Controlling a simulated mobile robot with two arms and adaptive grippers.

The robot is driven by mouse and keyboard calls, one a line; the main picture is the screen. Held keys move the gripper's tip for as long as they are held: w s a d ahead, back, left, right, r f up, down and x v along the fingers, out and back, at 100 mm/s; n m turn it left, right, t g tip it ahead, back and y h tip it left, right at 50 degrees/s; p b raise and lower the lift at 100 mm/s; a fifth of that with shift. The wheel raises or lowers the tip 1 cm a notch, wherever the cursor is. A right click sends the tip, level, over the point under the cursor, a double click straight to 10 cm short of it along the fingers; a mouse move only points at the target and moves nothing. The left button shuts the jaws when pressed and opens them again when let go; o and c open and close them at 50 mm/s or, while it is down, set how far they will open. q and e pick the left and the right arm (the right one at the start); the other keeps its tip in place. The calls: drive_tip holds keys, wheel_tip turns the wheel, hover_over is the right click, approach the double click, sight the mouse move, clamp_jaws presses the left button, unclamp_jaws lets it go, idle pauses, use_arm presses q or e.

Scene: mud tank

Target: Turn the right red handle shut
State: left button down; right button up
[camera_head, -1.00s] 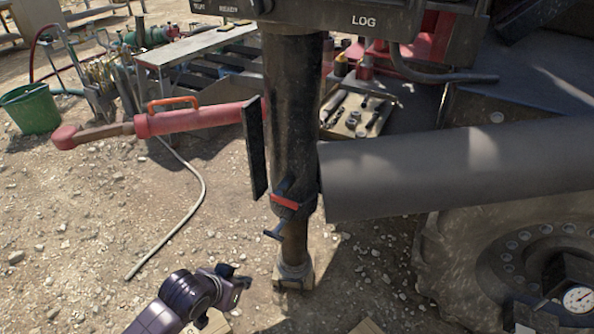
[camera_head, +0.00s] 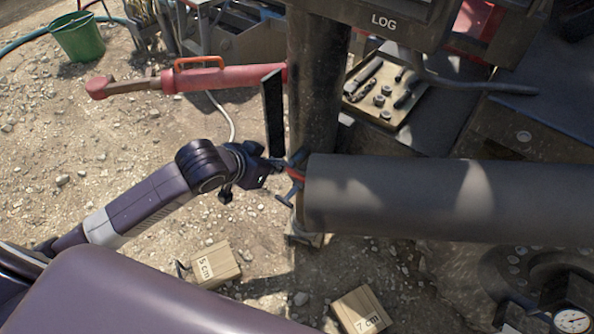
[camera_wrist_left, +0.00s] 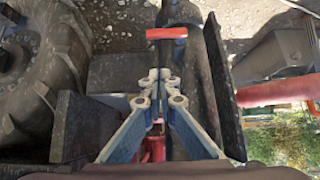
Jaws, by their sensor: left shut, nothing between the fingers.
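A small red handle (camera_head: 296,173) sits on a dark fitting at the column, by the open end of the wide grey pipe. It also shows in the left wrist view as a short red bar (camera_wrist_left: 167,33). My left gripper (camera_head: 279,164) is at the left of this handle, very close to it; its tips are partly lost against the dark column. In the left wrist view my left gripper (camera_wrist_left: 160,75) has its fingers together with nothing between them, and the red bar lies beyond the tips. I cannot tell if they touch. My right gripper is not in view.
A dark upright plate (camera_head: 273,112) stands close above my left gripper, with a red cylinder (camera_head: 225,78) with an orange grip behind it. The wide grey pipe (camera_head: 440,195) blocks the right. Wooden blocks (camera_head: 217,265) lie on open gravel below.

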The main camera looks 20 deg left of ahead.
use_arm(q)
hover_over(296, 174)
drive_tip(key=s, duration=0.2)
wheel_tip(296, 174, down, 7)
drive_tip(key=shift+w+d+f, duration=0.1)
drive_tip(key=shift+d+f, duration=0.1)
drive_tip(key=shift+f, duration=0.85)
drive_tip(key=shift+d+f, duration=0.15)
drive_tip(key=shift+f, duration=0.85)
drive_tip(key=shift+a, duration=0.1)
